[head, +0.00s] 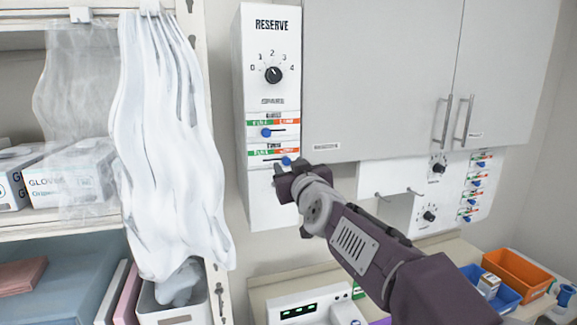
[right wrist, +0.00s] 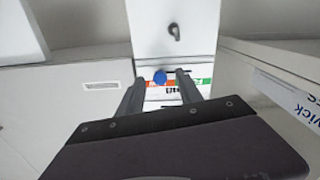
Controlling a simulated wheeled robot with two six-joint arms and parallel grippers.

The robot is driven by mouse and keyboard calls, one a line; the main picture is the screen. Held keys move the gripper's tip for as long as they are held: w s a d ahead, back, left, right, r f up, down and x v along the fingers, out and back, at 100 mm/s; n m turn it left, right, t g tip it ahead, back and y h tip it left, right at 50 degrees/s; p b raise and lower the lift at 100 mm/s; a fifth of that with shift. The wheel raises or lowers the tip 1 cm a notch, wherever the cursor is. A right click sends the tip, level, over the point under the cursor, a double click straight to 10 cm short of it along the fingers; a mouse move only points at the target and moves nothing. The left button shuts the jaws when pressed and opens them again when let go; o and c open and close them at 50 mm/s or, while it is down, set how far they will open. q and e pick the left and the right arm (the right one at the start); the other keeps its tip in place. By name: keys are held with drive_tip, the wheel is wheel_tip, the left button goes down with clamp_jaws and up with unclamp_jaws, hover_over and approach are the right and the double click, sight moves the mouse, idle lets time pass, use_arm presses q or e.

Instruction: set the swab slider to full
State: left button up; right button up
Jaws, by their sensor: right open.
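The white RESERVE panel (head: 257,205) on the wall has two sliders with green-and-red scales, green at left in the head view. Their small titles are too blurred to read surely, so I cannot tell which is swab. The lower slider's blue knob (head: 287,161) sits at the right, red end. My right gripper (head: 281,170) is open at the lower slider. In the right wrist view, that knob (right wrist: 160,77) shows between the fingertips (right wrist: 160,83); contact cannot be told. My left gripper is out of view.
A dial (head: 273,75) sits above the sliders. A grey cabinet (head: 375,80) adjoins the panel at right. A translucent plastic sheet (head: 165,150) hangs at left before shelves with glove boxes (head: 68,190). A counter below holds a white device (head: 300,312) and an orange bin (head: 515,272).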

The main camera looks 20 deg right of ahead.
drive_tip(key=shift+w+r, duration=0.15)
drive_tip(key=shift+w, duration=0.6)
drive_tip(key=shift+s+r, duration=0.1)
drive_tip(key=shift+s, duration=0.1)
drive_tip(key=shift+w, duration=0.15)
clamp_jaws()
idle(0.6)
